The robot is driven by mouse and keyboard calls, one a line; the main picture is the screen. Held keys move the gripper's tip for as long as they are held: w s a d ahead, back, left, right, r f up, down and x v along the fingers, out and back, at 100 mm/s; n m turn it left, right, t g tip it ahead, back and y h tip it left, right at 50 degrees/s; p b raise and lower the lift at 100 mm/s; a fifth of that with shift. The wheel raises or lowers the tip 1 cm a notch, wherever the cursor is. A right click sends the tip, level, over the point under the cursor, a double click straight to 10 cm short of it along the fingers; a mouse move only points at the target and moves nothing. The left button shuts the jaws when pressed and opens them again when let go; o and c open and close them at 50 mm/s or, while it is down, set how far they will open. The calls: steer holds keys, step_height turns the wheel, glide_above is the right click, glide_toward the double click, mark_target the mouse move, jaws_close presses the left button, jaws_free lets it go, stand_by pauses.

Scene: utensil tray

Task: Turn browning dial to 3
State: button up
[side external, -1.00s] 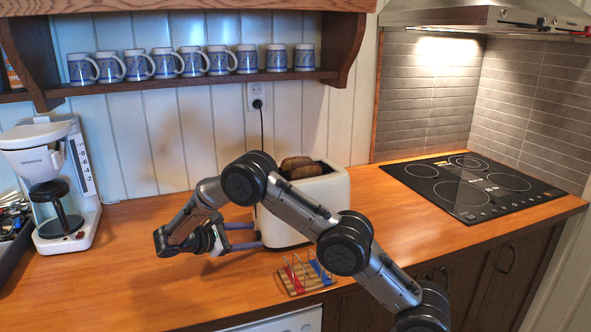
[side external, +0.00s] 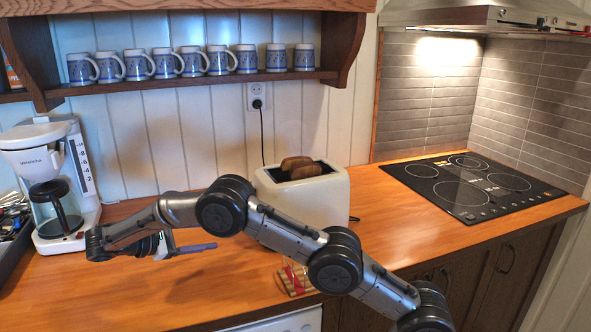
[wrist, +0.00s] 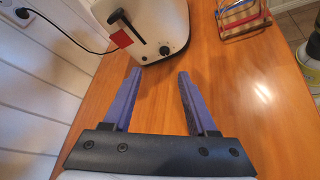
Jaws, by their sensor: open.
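A cream toaster (side external: 318,203) stands on the wooden counter with two browned slices of bread (side external: 302,166) showing in its slots. In the wrist view the toaster's end face (wrist: 145,30) shows a black lever (wrist: 124,24), a red patch (wrist: 121,39) and a small dark round dial (wrist: 164,50). The dial's setting is too small to read. My gripper (side external: 215,246) is open and empty, low over the counter to the left of the toaster and apart from it. Its two purple fingers (wrist: 157,76) point toward the dial end in the wrist view.
A toast rack (side external: 297,281) with red and blue parts stands in front of the toaster, partly hidden by my arm. A coffee maker (side external: 49,190) stands at the left. A black power cord (wrist: 75,42) lies beside the toaster. The counter between gripper and toaster is clear.

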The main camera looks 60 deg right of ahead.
steer(key=s+d+r+m+y, duration=0.1)
steer(key=s+d+r, duration=0.1)
steer(key=r, duration=0.3)
steer(key=s+d+r+t+y, duration=0.1)
steer(key=s+r, duration=0.2)
steer(key=r, duration=0.1)
steer(key=s+d+r+m+y, duration=0.1)
steer(key=s+d+r, duration=0.1)
steer(key=r, duration=0.3)
steer(key=s+r+m+t+y, duration=0.1)
steer(key=s+r+t+y, duration=0.2)
steer(key=s, duration=1.1)
steer(key=shift+d+r+t+y, duration=0.3)
steer(key=shift+d+r, duration=0.05)
steer(key=shift+r, duration=0.3)
steer(key=shift+s, duration=0.1)
